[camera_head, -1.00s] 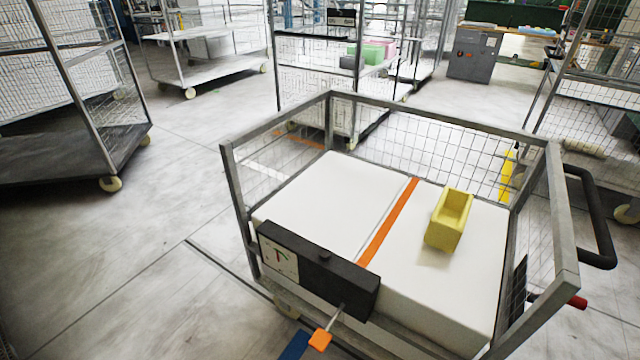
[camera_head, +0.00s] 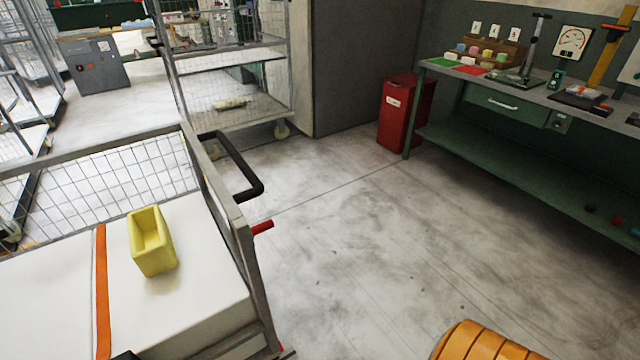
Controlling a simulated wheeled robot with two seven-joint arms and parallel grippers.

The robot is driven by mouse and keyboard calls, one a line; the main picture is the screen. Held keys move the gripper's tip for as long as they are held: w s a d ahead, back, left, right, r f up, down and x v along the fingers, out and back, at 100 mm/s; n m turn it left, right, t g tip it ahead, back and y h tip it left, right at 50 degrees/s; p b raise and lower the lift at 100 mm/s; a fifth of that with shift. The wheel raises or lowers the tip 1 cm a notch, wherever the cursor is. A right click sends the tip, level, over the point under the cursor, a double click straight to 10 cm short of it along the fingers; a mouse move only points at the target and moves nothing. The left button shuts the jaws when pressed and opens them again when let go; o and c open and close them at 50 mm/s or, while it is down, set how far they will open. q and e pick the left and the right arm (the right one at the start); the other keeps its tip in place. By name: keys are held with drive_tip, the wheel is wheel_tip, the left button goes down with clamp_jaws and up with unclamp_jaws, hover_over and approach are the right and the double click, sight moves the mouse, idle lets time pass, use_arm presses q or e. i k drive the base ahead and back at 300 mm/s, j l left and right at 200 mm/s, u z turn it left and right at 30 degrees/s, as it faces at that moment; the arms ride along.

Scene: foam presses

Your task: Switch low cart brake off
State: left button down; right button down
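The low cart (camera_head: 242,255) is at the lower left, with a grey frame, mesh sides and a white load surface crossed by an orange strip. A black push handle (camera_head: 250,190) sticks out from its right end. A red-tipped lever (camera_head: 262,227) juts out from the same end below the handle; whether it is the brake, I cannot tell. A yellow open box (camera_head: 151,241) stands on the white surface. The dark box with a dial on the cart's front side is almost wholly out of view. Neither of my grippers shows.
A green workbench (camera_head: 480,130) with tools stands at the right, a red bin (camera_head: 402,113) beside it. A mesh trolley (camera_head: 235,85) stands behind the cart. An orange ribbed object (camera_head: 487,343) is at the bottom edge. The floor between cart and bench is clear.

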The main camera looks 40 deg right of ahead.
sight(267, 225)
drive_tip(key=l+z, duration=0.1)
drive_tip(key=z, duration=0.7)
